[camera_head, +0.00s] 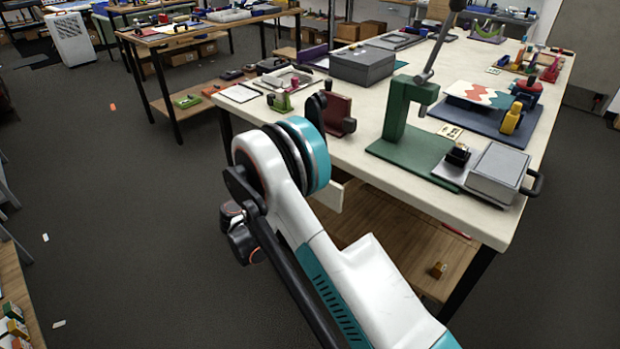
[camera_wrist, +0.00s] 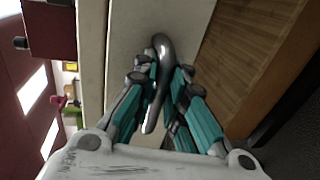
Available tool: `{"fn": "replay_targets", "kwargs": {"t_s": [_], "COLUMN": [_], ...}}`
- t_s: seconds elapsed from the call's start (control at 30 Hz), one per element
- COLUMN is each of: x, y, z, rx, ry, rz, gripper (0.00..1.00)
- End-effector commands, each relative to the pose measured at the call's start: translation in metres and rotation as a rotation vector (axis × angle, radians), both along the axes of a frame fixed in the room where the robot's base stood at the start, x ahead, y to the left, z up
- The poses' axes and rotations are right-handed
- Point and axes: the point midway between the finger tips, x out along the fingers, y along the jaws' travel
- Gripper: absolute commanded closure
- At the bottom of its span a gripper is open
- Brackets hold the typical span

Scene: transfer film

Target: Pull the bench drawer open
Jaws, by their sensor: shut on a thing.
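The bench (camera_head: 460,205) has a pale top and dark legs. A pale panel (camera_head: 328,196), which looks like part of the drawer front, shows below the bench's edge behind my arm. In the wrist view the drawer front (camera_wrist: 186,22) is a plain light grey face with a curved metal handle (camera_wrist: 161,48). My gripper (camera_wrist: 163,82) has its two teal-padded fingers shut on the handle, one on each side. In the head view my arm hides the handle and the fingers. I cannot tell how far the drawer stands out.
A wooden lower shelf (camera_head: 385,225) lies under the bench; it also shows in the wrist view (camera_wrist: 248,55). A green press (camera_head: 402,125) and a grey box (camera_head: 497,172) stand on the bench top. The dark floor (camera_head: 110,230) to the left is mostly clear.

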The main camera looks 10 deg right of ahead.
Motion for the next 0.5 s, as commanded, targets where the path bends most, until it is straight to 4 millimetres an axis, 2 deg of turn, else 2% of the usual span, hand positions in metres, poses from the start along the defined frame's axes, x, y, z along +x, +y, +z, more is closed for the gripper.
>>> {"fn": "replay_targets", "kwargs": {"t_s": [0.2, 0.5], "x": [-0.027, -0.038], "y": [0.033, 0.048], "z": [-0.001, -0.002], "rx": [0.003, 0.003], "ry": [0.001, 0.001], "rz": [-0.003, -0.007], "gripper": [1.0, 1.0]}}
